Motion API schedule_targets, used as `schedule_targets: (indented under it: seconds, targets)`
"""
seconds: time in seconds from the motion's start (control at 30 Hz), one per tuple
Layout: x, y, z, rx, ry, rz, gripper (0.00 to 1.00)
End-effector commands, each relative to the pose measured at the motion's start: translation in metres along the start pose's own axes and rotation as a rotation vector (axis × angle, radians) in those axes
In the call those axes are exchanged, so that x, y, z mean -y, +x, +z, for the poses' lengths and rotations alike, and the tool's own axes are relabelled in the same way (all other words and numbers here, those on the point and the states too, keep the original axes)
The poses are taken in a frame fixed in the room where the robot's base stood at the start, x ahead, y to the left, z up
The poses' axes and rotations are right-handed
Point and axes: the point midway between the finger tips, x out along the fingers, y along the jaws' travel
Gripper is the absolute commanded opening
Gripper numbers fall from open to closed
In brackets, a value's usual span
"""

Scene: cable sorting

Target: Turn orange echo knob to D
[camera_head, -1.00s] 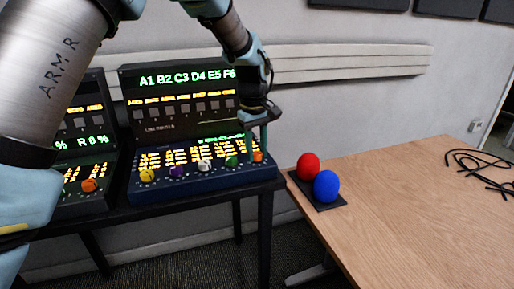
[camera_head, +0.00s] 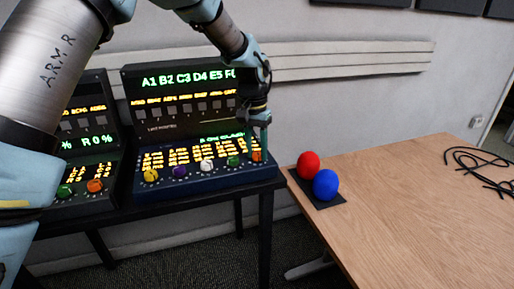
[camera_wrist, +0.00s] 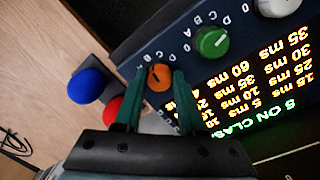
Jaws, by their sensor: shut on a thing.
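The orange knob (camera_head: 257,156) is at the right end of the knob row on the right console (camera_head: 205,183). My gripper (camera_head: 263,143) reaches down to it from above. In the wrist view, the orange knob (camera_wrist: 159,78) sits between the two teal fingers of my gripper (camera_wrist: 158,74), which are shut on its sides. A small dark pointer mark shows on the knob's top. Letters and ticks ring the knob, partly hidden by the fingers; I cannot tell which letter it points to.
A green knob (camera_wrist: 211,41) stands close beside the orange one. White (camera_head: 206,165), purple (camera_head: 180,171) and yellow (camera_head: 151,175) knobs continue the row. A left console (camera_head: 85,196) has another orange knob. Red (camera_head: 309,165) and blue (camera_head: 326,185) balls sit on the table (camera_head: 420,210).

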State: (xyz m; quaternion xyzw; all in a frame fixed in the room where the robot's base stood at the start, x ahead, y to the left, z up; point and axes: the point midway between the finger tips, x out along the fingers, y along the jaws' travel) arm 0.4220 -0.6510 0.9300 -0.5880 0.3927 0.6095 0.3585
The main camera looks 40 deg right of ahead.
Motion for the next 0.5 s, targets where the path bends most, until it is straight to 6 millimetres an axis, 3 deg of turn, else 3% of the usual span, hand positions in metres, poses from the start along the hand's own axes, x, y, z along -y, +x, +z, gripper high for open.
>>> schedule_targets:
  seconds: [0.5]
  targets:
    - [0.0013, -0.0013, -0.0012, 0.028, 0.486, 0.001, 0.00]
